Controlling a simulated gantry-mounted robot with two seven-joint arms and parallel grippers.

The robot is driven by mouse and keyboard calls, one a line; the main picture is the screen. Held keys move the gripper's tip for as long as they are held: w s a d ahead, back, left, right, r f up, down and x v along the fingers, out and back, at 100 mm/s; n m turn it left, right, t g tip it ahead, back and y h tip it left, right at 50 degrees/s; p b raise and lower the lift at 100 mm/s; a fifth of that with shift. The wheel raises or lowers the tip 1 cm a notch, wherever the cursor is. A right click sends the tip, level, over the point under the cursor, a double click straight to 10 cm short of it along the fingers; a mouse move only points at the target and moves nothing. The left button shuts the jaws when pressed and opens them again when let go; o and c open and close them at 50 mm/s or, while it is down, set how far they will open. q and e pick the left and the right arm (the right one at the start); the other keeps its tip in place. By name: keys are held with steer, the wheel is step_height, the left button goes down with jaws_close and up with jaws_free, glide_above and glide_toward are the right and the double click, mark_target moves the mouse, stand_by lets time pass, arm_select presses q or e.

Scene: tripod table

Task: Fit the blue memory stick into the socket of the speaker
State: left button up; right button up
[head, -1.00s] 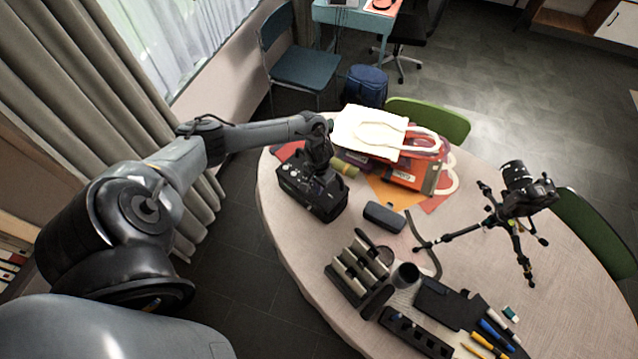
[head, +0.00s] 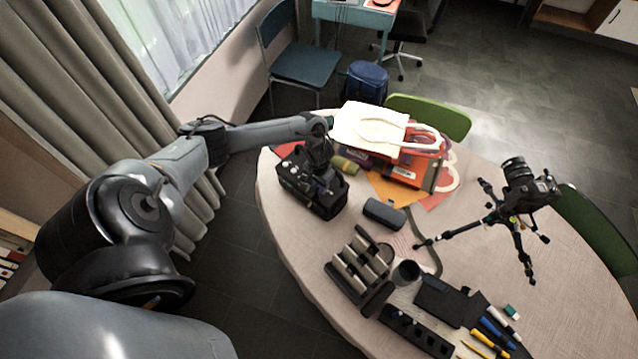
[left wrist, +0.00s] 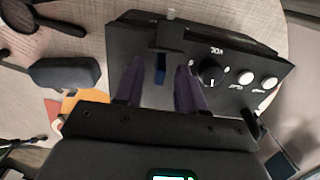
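The speaker (head: 326,203) is a black box with knobs on the left side of the round table. In the left wrist view its panel (left wrist: 225,50) shows a large dark knob and two pale knobs. The blue memory stick (left wrist: 160,70) is a small blue piece below a black ledge on the speaker. My left gripper (left wrist: 158,72) is over the speaker, its fingers apart with the stick between them and a gap on each side. It also shows in the head view (head: 322,180). I cannot tell how deep the stick sits in the socket. My right gripper is not in view.
A dark case (head: 384,214) lies right of the speaker, and bags (head: 370,128) lie behind it. A rack of cylinders (head: 358,268), a pen mat and a camera on a tripod (head: 522,190) stand further right. The table's left edge is close to the speaker.

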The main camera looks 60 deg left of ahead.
arm_select(q)
steer(key=shift+r, duration=0.65)
step_height(320, 180, up, 10)
steer(key=p, duration=0.1)
steer(key=shift+f, duration=0.25)
